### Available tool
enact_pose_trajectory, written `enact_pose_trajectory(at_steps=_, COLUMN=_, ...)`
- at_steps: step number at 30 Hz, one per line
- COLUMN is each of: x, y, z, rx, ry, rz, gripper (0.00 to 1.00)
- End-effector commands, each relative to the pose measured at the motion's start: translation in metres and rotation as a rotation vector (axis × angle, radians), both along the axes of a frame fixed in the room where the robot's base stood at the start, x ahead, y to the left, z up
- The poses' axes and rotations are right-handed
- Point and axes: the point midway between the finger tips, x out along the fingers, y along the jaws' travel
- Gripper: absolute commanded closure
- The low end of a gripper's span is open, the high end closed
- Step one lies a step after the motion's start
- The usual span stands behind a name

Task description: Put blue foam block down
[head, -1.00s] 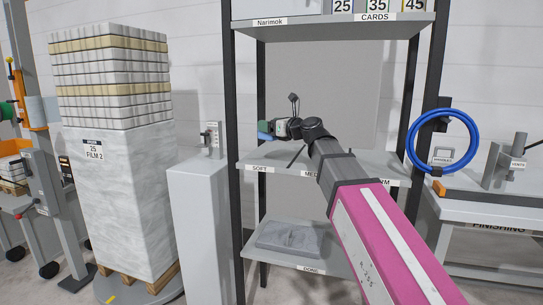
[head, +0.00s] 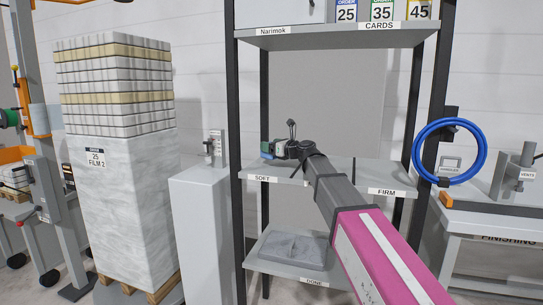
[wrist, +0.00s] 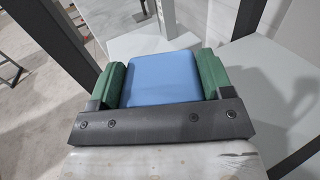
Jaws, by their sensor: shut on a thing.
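My gripper (wrist: 161,82) has green finger pads pressed on both sides of a blue foam block (wrist: 160,78), whose flat top fills the gap between them. In the head view, my gripper (head: 270,149) is over the left part of the middle shelf (head: 287,170), behind the SOFT label (head: 262,178). A small part of the blue foam block (head: 266,156) shows there, close above the shelf. I cannot tell whether its underside touches the shelf. My arm covers the middle of the shelf, including the label between SOFT and FIRM (head: 387,191).
Dark posts (head: 234,140) flank the shelf. A grey pad (head: 293,246) lies on the lower DONE shelf. A grey pedestal (head: 203,230) with a small fixture and a wrapped stack (head: 128,190) stand left. A blue hose coil (head: 483,152) hangs at right.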

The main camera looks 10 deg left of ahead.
Motion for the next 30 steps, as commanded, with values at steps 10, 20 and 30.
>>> enact_pose_trajectory(at_steps=10, x=-0.001, y=0.000, z=-0.037, rx=0.001, ry=0.002, rz=0.000, gripper=0.52)
enact_pose_trajectory(at_steps=20, x=-0.001, y=0.000, z=-0.040, rx=0.000, ry=0.001, rz=0.000, gripper=0.52)
enact_pose_trajectory(at_steps=30, x=-0.001, y=0.000, z=-0.040, rx=0.000, ry=0.001, rz=0.000, gripper=0.01)
